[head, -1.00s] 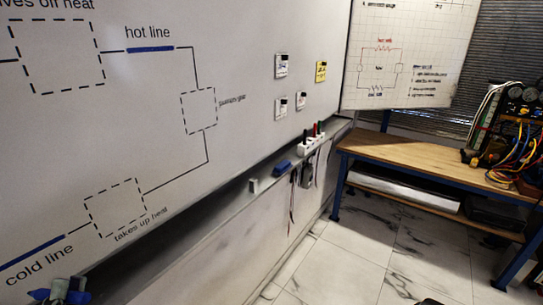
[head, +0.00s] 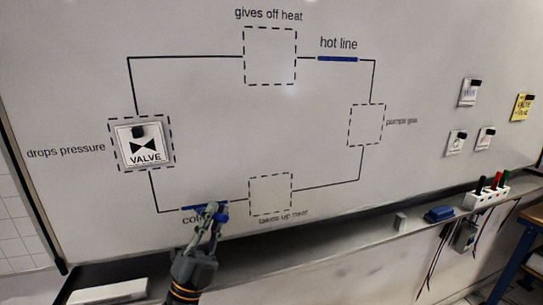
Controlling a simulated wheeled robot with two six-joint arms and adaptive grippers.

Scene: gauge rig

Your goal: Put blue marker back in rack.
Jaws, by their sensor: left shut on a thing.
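My left gripper (head: 212,217) is in front of the lower left of the whiteboard, over the "cold line" label. It is shut on the blue marker (head: 211,208), of which only small blue parts show between the fingers. I cannot tell whether its tip touches the board. A blue stroke (head: 190,208) lies on the board beside it. The white marker rack (head: 486,193) is on the board's ledge at the right, far from the gripper. Black, red and green markers stand in it. My right gripper is out of view.
The whiteboard (head: 220,110) carries a loop diagram, with a VALVE card (head: 145,146) at left and several cards at right. A blue eraser (head: 439,214) and a small pale block (head: 400,221) sit on the ledge (head: 340,241).

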